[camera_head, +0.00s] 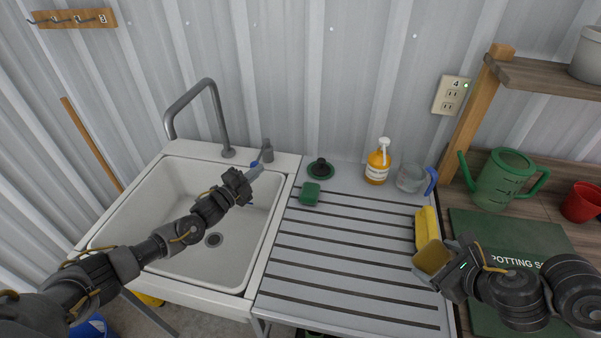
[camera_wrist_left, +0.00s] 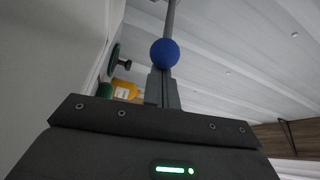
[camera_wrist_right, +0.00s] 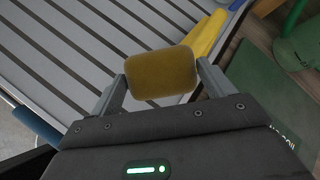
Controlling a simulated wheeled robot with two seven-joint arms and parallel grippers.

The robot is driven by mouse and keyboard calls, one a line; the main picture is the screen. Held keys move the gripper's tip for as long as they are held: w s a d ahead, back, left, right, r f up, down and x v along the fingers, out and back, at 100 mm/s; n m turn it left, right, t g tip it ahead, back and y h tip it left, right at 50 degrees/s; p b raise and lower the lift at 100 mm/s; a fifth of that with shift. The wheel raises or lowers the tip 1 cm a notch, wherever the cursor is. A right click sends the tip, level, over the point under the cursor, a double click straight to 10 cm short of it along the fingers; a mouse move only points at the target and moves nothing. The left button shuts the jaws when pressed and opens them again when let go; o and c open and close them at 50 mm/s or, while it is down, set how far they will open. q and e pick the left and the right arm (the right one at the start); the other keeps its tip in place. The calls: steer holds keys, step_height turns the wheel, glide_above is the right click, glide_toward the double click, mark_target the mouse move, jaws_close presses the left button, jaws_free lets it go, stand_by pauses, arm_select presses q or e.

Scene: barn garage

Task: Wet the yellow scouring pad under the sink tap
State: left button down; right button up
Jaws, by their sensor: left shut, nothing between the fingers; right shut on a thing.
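The yellow scouring pad (camera_head: 433,257) is held in my right gripper (camera_head: 438,268), above the right side of the draining board. In the right wrist view the pad (camera_wrist_right: 160,73) sits between both fingers. The sink (camera_head: 150,205) is at the left, with a drain in its basin. The grey tap (camera_head: 205,86) arches over its back edge; no water shows from it. A grey fitting (camera_head: 267,150) stands right of the tap. My left gripper (camera_head: 254,173) is shut and empty near a blue knob (camera_head: 254,164), also seen in the left wrist view (camera_wrist_left: 165,52); contact is unclear.
The slatted draining board (camera_head: 345,262) holds a green block (camera_head: 310,193), a dark green plug (camera_head: 320,169), an orange bottle (camera_head: 378,162), a clear jug (camera_head: 410,178) and a yellow item (camera_head: 427,225). A green watering can (camera_head: 503,178) stands right. The board's middle is clear.

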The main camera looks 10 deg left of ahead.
arm_select(q)
steer(key=shift+a, duration=0.3)
arm_select(e)
steer(key=shift+a, duration=0.1)
arm_select(q)
steer(key=d+r+p, duration=0.1)
steer(key=d+p, duration=0.1)
steer(key=d, duration=0.2)
arm_select(e)
step_height(320, 180, up, 2)
steer(key=shift+a, duration=0.1)
steer(key=shift+f+b, duration=0.65)
steer(key=shift+f, duration=0.15)
steer(key=shift+f+b, duration=0.75)
steer(key=shift+b, duration=0.1)
steer(key=shift+f, duration=0.15)
arm_select(q)
steer(key=v, duration=1)
steer(key=shift+s+a, duration=0.2)
steer(key=shift+s, duration=0.1)
arm_select(e)
steer(key=shift+s, duration=0.1)
